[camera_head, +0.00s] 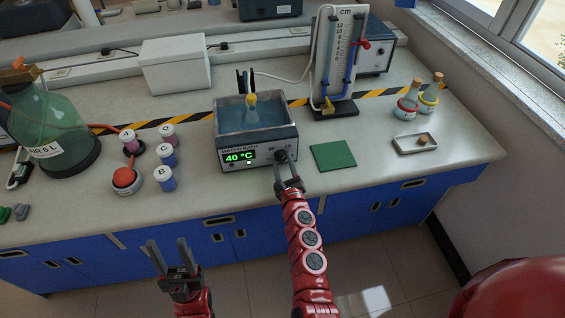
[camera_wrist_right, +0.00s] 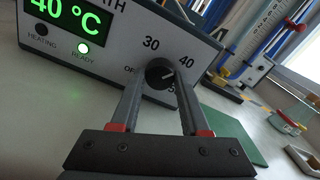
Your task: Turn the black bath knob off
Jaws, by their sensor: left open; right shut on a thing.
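The water bath (camera_head: 229,135) stands on the bench with a flask in its basin, and its display reads 40 °C. Its black knob (camera_wrist_right: 160,72) is on the right of the front panel, with marks for off, 30 and 40 around it. The knob's white line points up and right, roughly toward 40. The READY light (camera_wrist_right: 84,48) is lit green. My right gripper (camera_wrist_right: 159,82) is shut on the knob, one finger on each side; in the head view the knob (camera_head: 280,155) is partly hidden by it. My left gripper (camera_head: 168,243) is open and empty, in front of the bench.
A green mat (camera_head: 333,155) lies right of the bath. A manometer board (camera_head: 338,60) stands behind right. A small tray (camera_head: 403,148) and two flasks are farther right.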

